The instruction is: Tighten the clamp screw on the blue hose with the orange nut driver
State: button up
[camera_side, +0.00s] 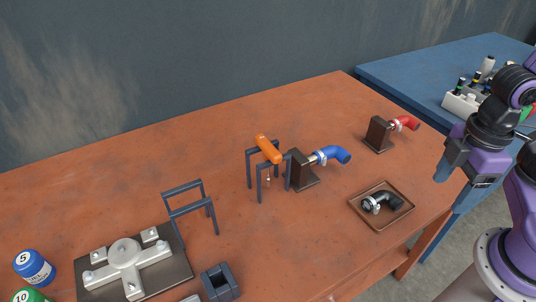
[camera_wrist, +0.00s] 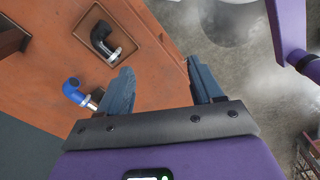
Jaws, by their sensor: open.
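The orange nut driver (camera_side: 268,148) rests across a dark frame stand (camera_side: 250,170) near the middle of the table, its thin shaft hanging down. The blue hose (camera_side: 336,155) is fitted to a dark block (camera_side: 304,172) just right of the driver, with a silver clamp (camera_side: 318,157) around its end. The blue hose also shows at the left of the wrist view (camera_wrist: 74,92); its clamp screw is too small to make out. My gripper (camera_side: 458,178) is open and empty at the table's right end, well apart from driver and hose. Its two fingers show in the wrist view (camera_wrist: 162,85).
A red hose (camera_side: 405,122) on another block stands at the back right. A black hose (camera_side: 388,201) lies in a shallow brown tray (camera_side: 372,222). An empty dark frame (camera_side: 188,202), a metal fixture (camera_side: 125,256) and cans (camera_side: 34,266) are at left. A blue table (camera_side: 420,70) stands behind.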

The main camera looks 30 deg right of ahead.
jog(key=shift+o, duration=0.6)
notch_tip(320, 180, up, 2)
jog(key=m, duration=1.3)
send_over(268, 144)
jog(key=shift+f, duration=5.1)
grip_shut()
